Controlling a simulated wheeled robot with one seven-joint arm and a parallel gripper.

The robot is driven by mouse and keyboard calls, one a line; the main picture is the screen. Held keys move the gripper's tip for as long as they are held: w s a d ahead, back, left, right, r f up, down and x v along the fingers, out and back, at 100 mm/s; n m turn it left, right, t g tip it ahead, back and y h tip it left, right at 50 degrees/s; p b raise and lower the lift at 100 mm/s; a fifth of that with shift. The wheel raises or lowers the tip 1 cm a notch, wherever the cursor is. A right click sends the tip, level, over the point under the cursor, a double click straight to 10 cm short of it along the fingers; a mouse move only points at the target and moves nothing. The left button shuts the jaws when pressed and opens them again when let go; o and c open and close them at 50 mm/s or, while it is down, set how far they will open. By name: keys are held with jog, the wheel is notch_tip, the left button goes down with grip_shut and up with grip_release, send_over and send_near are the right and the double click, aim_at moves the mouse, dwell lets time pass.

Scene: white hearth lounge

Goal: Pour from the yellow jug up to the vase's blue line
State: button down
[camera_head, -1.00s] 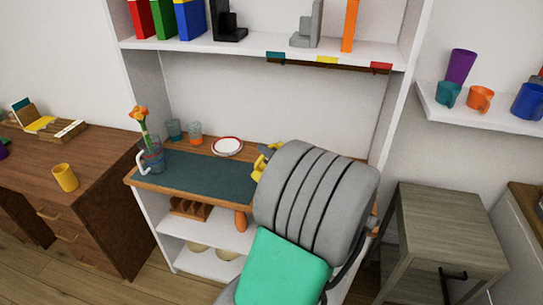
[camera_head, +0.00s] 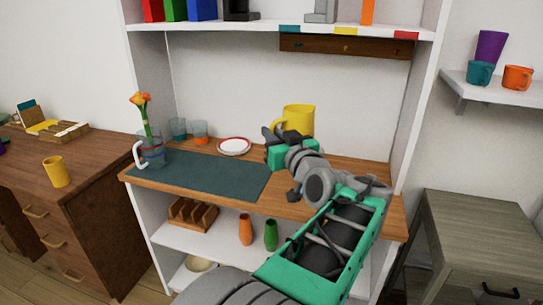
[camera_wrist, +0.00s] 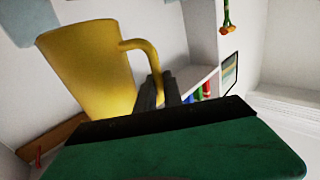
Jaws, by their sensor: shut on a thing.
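The yellow jug (camera_head: 300,118) is upright above the right part of the counter. My gripper (camera_head: 275,133) is shut on the jug's handle, at the jug's left side. In the wrist view the yellow jug (camera_wrist: 90,70) fills the left, with dark fingers (camera_wrist: 160,92) at its handle. The jug's contents are hidden. The clear vase (camera_head: 152,153) stands at the left end of the counter, to the left of my gripper and apart from it.
A dark mat (camera_head: 215,178) covers the counter's left and middle. Two glasses (camera_head: 179,128) (camera_head: 200,132) and a red-rimmed plate (camera_head: 234,146) stand behind it. A shelf (camera_head: 270,33) hangs above. A yellow mug (camera_head: 56,172) stands on the left desk.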

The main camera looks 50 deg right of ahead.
aim_at(273, 121)
jog(key=shift+d+r, duration=0.1)
jog(key=shift+r, duration=0.15)
jog(key=shift+r+p, duration=0.95)
jog(key=shift+r, duration=1.05)
